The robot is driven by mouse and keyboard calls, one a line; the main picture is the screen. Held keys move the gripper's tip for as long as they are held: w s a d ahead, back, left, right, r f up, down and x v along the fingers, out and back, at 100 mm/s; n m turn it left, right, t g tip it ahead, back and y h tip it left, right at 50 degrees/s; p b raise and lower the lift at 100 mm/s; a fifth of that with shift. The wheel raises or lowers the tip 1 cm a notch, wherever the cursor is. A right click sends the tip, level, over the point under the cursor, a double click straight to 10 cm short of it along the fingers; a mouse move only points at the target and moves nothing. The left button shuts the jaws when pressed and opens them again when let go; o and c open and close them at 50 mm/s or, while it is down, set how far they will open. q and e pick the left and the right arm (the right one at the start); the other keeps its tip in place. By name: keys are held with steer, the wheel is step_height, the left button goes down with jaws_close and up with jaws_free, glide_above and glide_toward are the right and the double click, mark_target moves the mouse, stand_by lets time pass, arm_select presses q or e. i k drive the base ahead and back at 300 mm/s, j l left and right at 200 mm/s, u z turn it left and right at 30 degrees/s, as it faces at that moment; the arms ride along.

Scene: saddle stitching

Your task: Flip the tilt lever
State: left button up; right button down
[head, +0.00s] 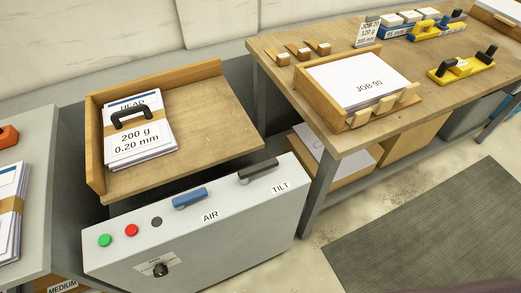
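The tilt lever (259,171) is a dark grey handle at the right end of the sloped top of a grey control box (215,240). A white TILT label (280,187) sits just below it. A blue lever (189,199) with an AIR label (210,215) is to its left. Behind the box is a wooden tilted table (215,125) with raised edges at its left and back. A paper stack (140,150) with a black handle on top lies against its left edge. Neither of my grippers is in the head view.
The box also carries a green button (104,241), a red button (131,230) and a black knob (161,270). A wooden bench (440,110) at the right holds a JOB 90 paper tray (318,90) and yellow tools (460,68). A dark mat (430,235) covers the floor at lower right.

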mark_target(244, 174)
steer(key=l+u, duration=0.75)
steer(key=l, duration=0.2)
